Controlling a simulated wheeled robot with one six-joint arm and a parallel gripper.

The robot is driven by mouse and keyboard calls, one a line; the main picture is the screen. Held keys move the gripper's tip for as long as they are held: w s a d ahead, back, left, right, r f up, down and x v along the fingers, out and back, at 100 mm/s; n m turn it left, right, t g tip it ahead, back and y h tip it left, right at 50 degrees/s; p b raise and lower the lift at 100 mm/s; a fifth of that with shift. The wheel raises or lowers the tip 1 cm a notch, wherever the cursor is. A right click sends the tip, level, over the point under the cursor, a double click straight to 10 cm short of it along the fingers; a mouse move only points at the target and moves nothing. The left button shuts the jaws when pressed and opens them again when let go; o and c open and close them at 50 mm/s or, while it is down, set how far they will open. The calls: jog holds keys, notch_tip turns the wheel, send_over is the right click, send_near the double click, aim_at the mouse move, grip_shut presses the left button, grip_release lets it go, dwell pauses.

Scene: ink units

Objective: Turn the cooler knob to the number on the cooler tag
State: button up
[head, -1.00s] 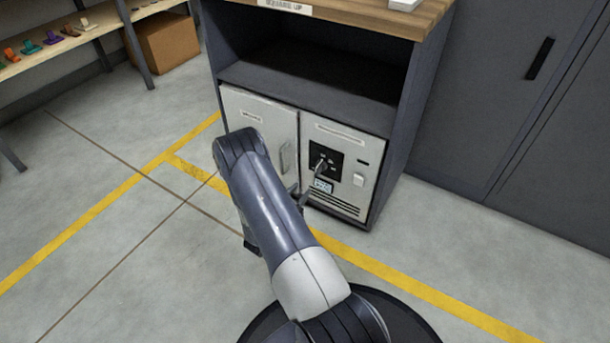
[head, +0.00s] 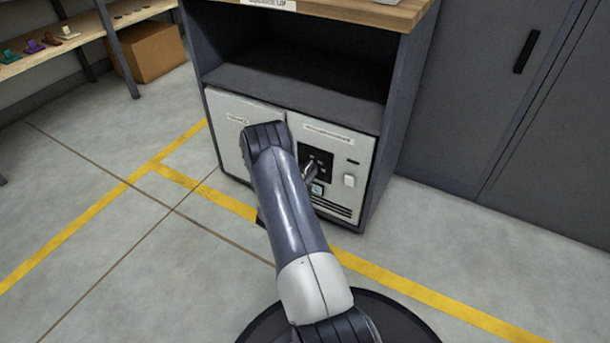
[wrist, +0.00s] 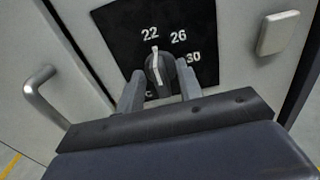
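The cooler knob (wrist: 158,74) is a dark round knob with a white pointer line. It sits on a black dial plate (wrist: 120,35) marked 22, 26 and 30, with another mark partly hidden at lower left. The pointer points up, close to 22. My gripper (wrist: 160,80) is open, with one finger on each side of the knob and small gaps showing. In the head view the dial plate (head: 325,157) is partly covered by my gripper. The cooler tag (head: 317,189), small and light blue, shows below the dial, partly hidden; its number is unreadable.
A bar handle (wrist: 42,92) on the left door and a pale switch (wrist: 278,32) flank the dial. An open dark shelf (head: 300,85) is above the cooler. A tall grey cabinet (head: 490,100) stands at right. The floor around is clear.

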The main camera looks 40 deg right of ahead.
grip_shut()
jog(key=shift+m, duration=0.3)
jog(key=m, duration=0.4)
jog(key=shift+s, duration=0.1)
jog(key=m, duration=0.4)
jog(key=shift+f+m, duration=0.1)
jog(key=shift+m, duration=0.2)
jog(key=m, duration=0.4)
jog(key=shift+s+m, duration=0.1)
jog(key=shift+m, duration=0.2)
jog(key=shift+f+m, duration=0.15)
jog(key=shift+m, duration=1.95)
